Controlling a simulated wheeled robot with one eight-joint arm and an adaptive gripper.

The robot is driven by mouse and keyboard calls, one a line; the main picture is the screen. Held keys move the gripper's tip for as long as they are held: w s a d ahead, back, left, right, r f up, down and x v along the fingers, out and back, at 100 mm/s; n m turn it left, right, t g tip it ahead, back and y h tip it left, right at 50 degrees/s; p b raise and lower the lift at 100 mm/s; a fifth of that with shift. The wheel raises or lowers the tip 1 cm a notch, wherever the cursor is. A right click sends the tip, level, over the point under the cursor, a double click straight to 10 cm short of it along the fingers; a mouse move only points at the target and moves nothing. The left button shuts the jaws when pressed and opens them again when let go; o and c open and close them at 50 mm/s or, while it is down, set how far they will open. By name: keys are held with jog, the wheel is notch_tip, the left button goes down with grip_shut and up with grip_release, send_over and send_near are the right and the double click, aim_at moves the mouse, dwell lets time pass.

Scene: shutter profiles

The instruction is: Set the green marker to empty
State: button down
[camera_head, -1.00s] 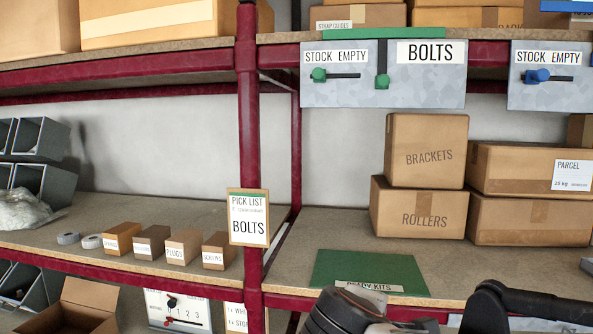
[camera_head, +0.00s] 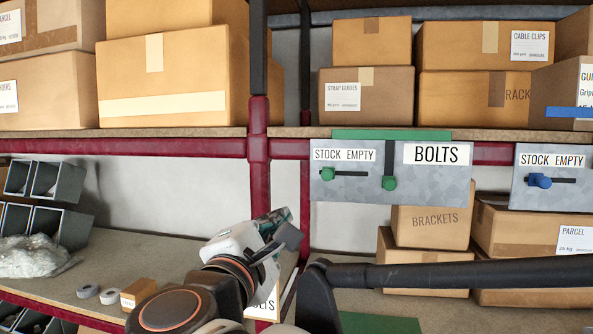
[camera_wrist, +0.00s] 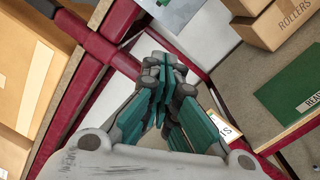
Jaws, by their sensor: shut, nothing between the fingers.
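The green marker (camera_head: 327,173) is a round knob at the left end of a short horizontal slot, under STOCK on the grey panel (camera_head: 450,188) labelled STOCK, EMPTY and BOLTS. A second green knob (camera_head: 389,183) sits at the bottom of a vertical slot to its right. My gripper (camera_head: 281,222) is below and left of the panel in the head view, apart from it. In the wrist view my gripper (camera_wrist: 163,75) has its teal fingers together with nothing between them. Part of the panel, with a bit of green, shows at that view's top edge.
A blue knob (camera_head: 540,181) sits on another STOCK/EMPTY panel to the right. A red shelf post (camera_head: 258,150) stands left of the green-marker panel. Boxes marked BRACKETS (camera_head: 430,226) stand behind and below it. A green mat (camera_head: 380,324) lies on the lower shelf.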

aim_at(328, 174)
jog(key=shift+a+r, duration=0.25)
jog(key=shift+r, duration=0.15)
jog(key=w+d+r+p, duration=0.2)
jog(key=w+d+p, duration=0.2)
jog(key=w, duration=0.5)
jog(key=shift+w+d+r, duration=0.15)
jog(key=shift+d+r, duration=0.25)
jog(key=shift+d, duration=0.8)
jog(key=shift+d, duration=0.1)
